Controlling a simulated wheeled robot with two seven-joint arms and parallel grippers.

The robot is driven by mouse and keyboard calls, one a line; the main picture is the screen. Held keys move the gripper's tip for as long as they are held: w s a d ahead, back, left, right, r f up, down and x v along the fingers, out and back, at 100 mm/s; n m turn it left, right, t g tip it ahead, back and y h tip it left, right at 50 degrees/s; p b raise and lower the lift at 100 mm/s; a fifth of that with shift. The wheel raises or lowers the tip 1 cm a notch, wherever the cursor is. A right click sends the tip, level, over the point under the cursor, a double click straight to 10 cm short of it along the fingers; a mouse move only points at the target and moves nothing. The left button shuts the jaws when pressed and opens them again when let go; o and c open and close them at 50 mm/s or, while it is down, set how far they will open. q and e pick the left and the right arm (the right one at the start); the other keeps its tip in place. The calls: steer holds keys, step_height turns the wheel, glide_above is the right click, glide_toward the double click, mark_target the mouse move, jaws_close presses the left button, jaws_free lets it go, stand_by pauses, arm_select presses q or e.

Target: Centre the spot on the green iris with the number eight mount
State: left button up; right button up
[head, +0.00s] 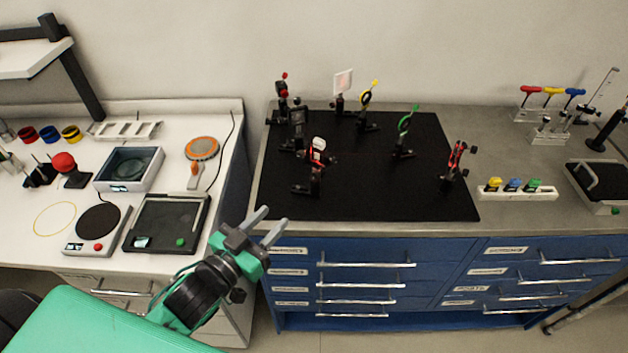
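The green iris (405,125) is a green ring on a post, standing upright at the right of the black breadboard (370,200). Other mounts on the board are a front one with a white-topped part and red trim (313,170), a dark one (297,118), one with red knobs at the back left (282,92) and a red-trimmed one at the right (456,160). I cannot read which is number eight. No light spot is clear on the iris. My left gripper (269,223) is open and empty, in front of the board's front left corner. My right gripper is not in view.
A yellow iris (366,98) and a pale card (343,82) stand at the back of the board. Right of it are a white tray with coloured knobs (517,190) and coloured-handled drivers (550,92). A scale (168,223) sits on the left bench. The board's front is bare.

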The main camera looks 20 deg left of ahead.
mark_target(314, 176)
arm_select(q)
steer(key=p+x, duration=0.4)
steer(key=x, duration=0.8)
steer(key=shift+w+d, duration=0.1)
steer(key=shift+w, duration=0.15)
steer(key=shift+w+d+f, duration=0.15)
steer(key=shift+w+d, duration=0.1)
steer(key=shift+w, duration=0.3)
steer(key=shift+c, duration=0.2)
jaws_close()
